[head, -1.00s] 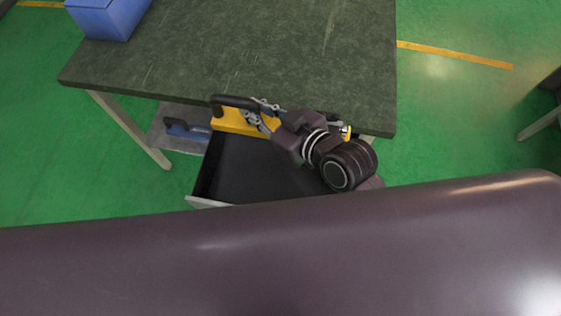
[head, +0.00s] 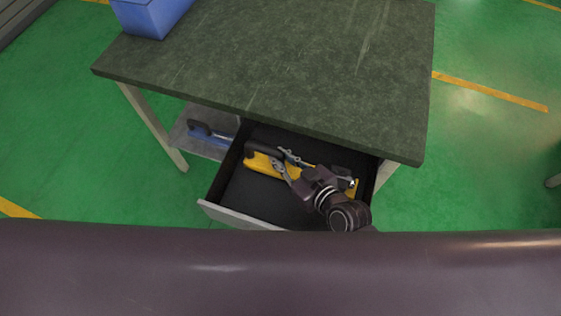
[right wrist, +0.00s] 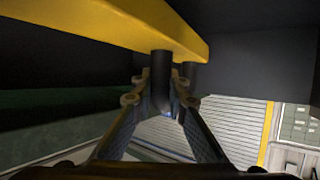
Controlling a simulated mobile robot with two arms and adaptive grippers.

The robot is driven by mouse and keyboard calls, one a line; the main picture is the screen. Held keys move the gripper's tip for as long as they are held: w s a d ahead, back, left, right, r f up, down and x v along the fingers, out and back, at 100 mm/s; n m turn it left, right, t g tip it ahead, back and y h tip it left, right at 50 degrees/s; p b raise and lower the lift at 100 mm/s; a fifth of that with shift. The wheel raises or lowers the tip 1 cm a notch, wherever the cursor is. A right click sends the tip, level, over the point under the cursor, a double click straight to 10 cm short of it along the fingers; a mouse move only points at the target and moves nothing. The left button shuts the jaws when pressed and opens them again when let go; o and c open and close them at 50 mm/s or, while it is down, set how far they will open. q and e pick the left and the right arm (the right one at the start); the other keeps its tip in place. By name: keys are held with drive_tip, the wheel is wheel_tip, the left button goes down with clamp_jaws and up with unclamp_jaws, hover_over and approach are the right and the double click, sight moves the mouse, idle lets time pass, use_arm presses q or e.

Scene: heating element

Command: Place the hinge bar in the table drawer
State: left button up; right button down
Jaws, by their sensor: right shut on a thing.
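The hinge bar (head: 262,165) is a long yellow bar with a black handle. In the head view it lies within the outline of the open table drawer (head: 240,200), along its back part. I cannot tell whether it touches the drawer floor. My right gripper (head: 286,163) reaches over the drawer from the front right and is shut on the hinge bar. In the right wrist view the yellow bar (right wrist: 120,25) crosses the top, with a dark post of the handle between the fingers (right wrist: 162,95). My left gripper is not in view.
The green-topped table (head: 290,60) stands behind and above the drawer, its front edge close to my right gripper. A blue bin (head: 150,14) sits on its far left corner. A blue object with a black handle (head: 212,134) lies on the lower shelf left of the drawer.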

sight(296, 177)
drive_tip(key=shift+w+f, duration=0.1)
drive_tip(key=shift+f, duration=1.1)
drive_tip(key=shift+f+b, duration=0.15)
drive_tip(key=shift+b, duration=0.15)
drive_tip(key=c, duration=1.9)
unclamp_jaws()
drive_tip(key=shift+f, duration=0.1)
drive_tip(key=v, duration=0.8)
drive_tip(key=shift+a, duration=0.15)
drive_tip(key=shift+w, duration=0.1)
